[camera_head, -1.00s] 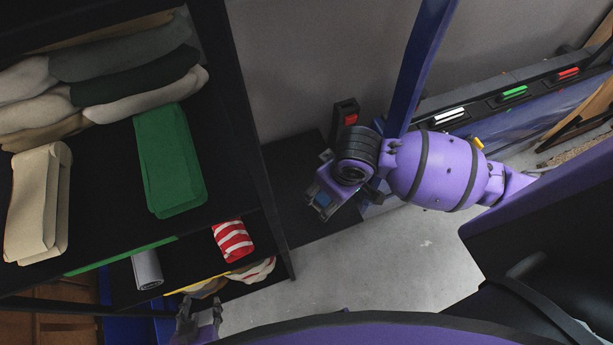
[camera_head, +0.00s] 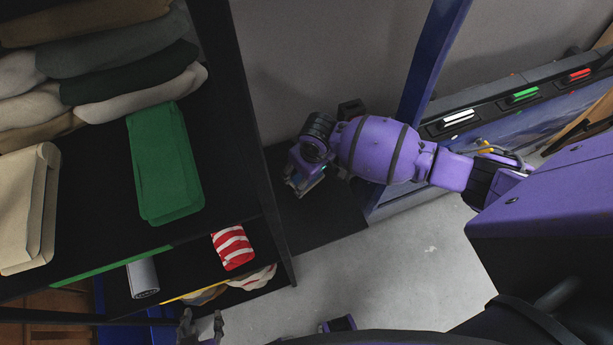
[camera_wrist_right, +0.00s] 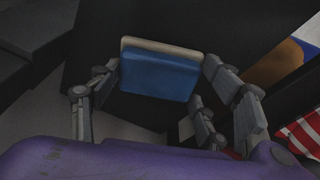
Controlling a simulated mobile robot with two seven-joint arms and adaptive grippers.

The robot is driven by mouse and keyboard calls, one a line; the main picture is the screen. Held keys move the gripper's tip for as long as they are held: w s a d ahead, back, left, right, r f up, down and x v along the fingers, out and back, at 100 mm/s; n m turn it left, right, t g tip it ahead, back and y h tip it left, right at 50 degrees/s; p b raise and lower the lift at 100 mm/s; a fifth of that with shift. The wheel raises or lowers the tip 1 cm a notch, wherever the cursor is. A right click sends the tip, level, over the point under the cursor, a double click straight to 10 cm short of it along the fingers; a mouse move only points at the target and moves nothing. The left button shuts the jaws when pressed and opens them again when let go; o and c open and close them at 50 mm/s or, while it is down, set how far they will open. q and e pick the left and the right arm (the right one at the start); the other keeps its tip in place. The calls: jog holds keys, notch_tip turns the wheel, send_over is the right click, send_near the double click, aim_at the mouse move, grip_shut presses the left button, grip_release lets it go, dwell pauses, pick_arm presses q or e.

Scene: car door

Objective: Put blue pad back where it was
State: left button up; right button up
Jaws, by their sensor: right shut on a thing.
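The blue pad (camera_wrist_right: 158,78), with a pale layer along its far edge, is between the fingers of my right gripper (camera_wrist_right: 160,68) in the right wrist view. The gripper is shut on it. In the head view my right gripper (camera_head: 300,183) is over a low black surface (camera_head: 335,215) beside the shelf unit, and mostly hides the pad. My left gripper (camera_head: 202,328) is at the bottom edge of the head view, with its two fingers apart and nothing seen between them.
A black shelf unit (camera_head: 230,105) at left holds folded cloths, a green folded cloth (camera_head: 163,165) and a red-striped cloth (camera_head: 233,248). A blue post (camera_head: 428,65) stands behind my right arm. Grey floor (camera_head: 400,270) is clear at centre right.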

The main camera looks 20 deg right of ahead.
notch_tip(320, 180, down, 2)
jog(key=shift+s, duration=0.1)
jog(key=shift+c, duration=0.5)
jog(key=o, duration=1.4)
pick_arm(q)
jog(key=shift+s+f, duration=0.3)
jog(key=shift+s, duration=0.05)
jog(key=shift+s, duration=0.15)
pick_arm(e)
jog(key=shift+r, duration=0.1)
jog(key=r, duration=0.3)
jog(key=s+r+p, duration=0.1)
jog(key=r, duration=0.6)
jog(key=shift+s+d+r+p, duration=0.2)
jog(key=shift+d+r+p, duration=0.2)
pick_arm(q)
jog(key=shift+w+r, duration=0.35)
jog(key=shift+r, duration=0.2)
jog(key=shift+w+r, duration=0.3)
jog(key=shift+r, duration=0.25)
pick_arm(e)
jog(key=shift+s+r, duration=0.15)
jog(key=shift+r, duration=0.35)
